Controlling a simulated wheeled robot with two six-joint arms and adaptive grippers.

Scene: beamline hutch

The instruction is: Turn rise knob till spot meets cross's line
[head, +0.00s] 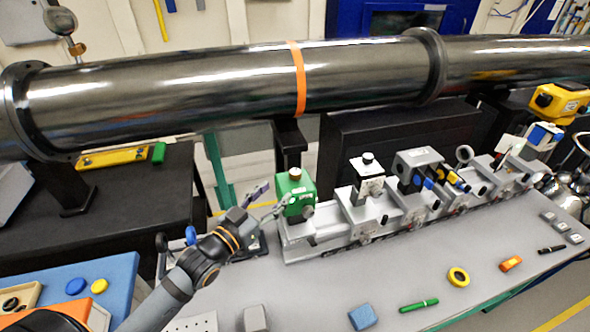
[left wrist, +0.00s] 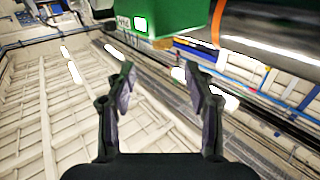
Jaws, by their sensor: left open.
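A green box (head: 297,197) with a brass-coloured top piece stands at the left end of a grey rail (head: 330,238). A small grey round part (head: 307,211) shows on its front; I cannot tell if this is the rise knob. My left gripper (head: 270,198) is just left of the box, with its fingers spread and nothing between them. In the left wrist view, the green box (left wrist: 175,15) is at the top, beyond the open fingertips (left wrist: 158,75). A pale card (head: 508,146) stands toward the rail's far right end; no spot or cross can be made out. My right gripper is not seen.
Several grey mounts line the rail to the right, including a boxy one (head: 418,168). A large steel pipe (head: 200,92) runs behind. A blue block (head: 362,316), green marker (head: 418,305) and yellow tape roll (head: 458,277) lie on the front table.

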